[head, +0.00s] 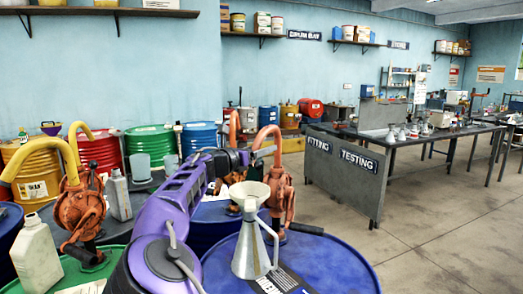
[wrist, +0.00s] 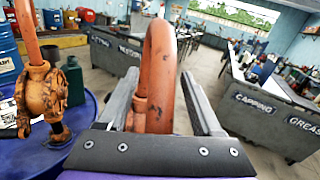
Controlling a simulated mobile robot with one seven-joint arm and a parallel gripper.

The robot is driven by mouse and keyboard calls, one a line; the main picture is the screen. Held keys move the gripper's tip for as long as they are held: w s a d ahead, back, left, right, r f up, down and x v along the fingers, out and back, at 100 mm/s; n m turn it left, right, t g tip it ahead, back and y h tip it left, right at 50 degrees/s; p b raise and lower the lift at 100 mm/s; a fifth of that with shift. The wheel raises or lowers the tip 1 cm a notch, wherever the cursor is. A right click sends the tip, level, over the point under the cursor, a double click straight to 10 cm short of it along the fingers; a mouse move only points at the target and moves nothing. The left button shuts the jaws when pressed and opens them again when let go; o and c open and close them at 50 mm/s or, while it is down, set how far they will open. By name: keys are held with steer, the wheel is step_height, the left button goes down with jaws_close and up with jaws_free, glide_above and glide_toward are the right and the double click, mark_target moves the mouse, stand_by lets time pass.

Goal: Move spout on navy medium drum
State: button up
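A navy drum (head: 330,262) stands at the front in the head view, with an orange-red hand pump (head: 281,195) and its curved spout (head: 267,132) on top. A second navy drum (head: 203,238) is partly hidden behind my arm. Another orange spout (head: 234,122) rises behind my gripper (head: 238,163). In the wrist view an orange curved spout (wrist: 160,70) stands between the two fingers of my gripper (wrist: 162,88). The fingers are apart, with a gap on the right; contact on the left is unclear. Another pump (wrist: 38,105) stands at left on a blue drum (wrist: 25,162).
A metal funnel (head: 250,235) stands on the front navy drum. Colored drums line the wall. A testing bench (head: 343,180) is beyond, with open floor (head: 440,240) at right.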

steer(key=shift+s, duration=0.1)
steer(key=v, duration=1.7)
steer(key=shift+b, duration=0.45)
steer(key=shift+s+a+r, duration=0.1)
